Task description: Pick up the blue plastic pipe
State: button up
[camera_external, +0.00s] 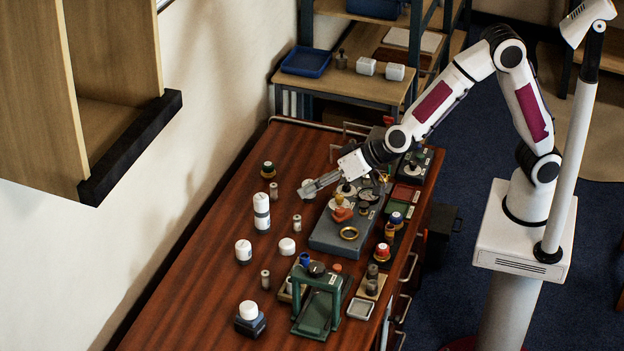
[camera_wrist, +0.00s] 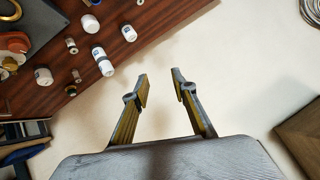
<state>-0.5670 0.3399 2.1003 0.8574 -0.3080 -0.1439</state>
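A small blue cylinder (camera_external: 304,259) stands on the workbench beside the green press; it may be the blue plastic pipe, but it is too small to tell. I do not make out a blue pipe in the wrist view. My gripper (camera_external: 308,188) is above the bench, up and beyond that cylinder, and points left toward the wall. In the wrist view my gripper (camera_wrist: 160,75) has its two fingers spread apart with nothing between them.
A wooden cabinet (camera_external: 110,70) hangs at left. The bench's near-left area is clear.

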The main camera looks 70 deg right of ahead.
jog(key=w+a+f+m+t+h, duration=0.1)
jog(key=a+f+h, duration=0.25)
jog(key=f, duration=0.85)
jog(key=t+h, duration=0.1)
jog(key=h, duration=0.3)
send_near(308, 261)
jog(key=w, duration=0.2)
jog(key=shift+w+a+r+m, duration=0.1)
jog(key=shift+w+a+m, duration=0.05)
jog(key=shift+w+m, duration=0.2)
jog(key=shift+s+d+f+h, duration=0.25)
jog(key=shift+s+f+h, duration=0.2)
jog(key=shift+s+f, duration=0.1)
jog(key=shift+w, duration=0.15)
jog(key=shift+x, duration=1.25)
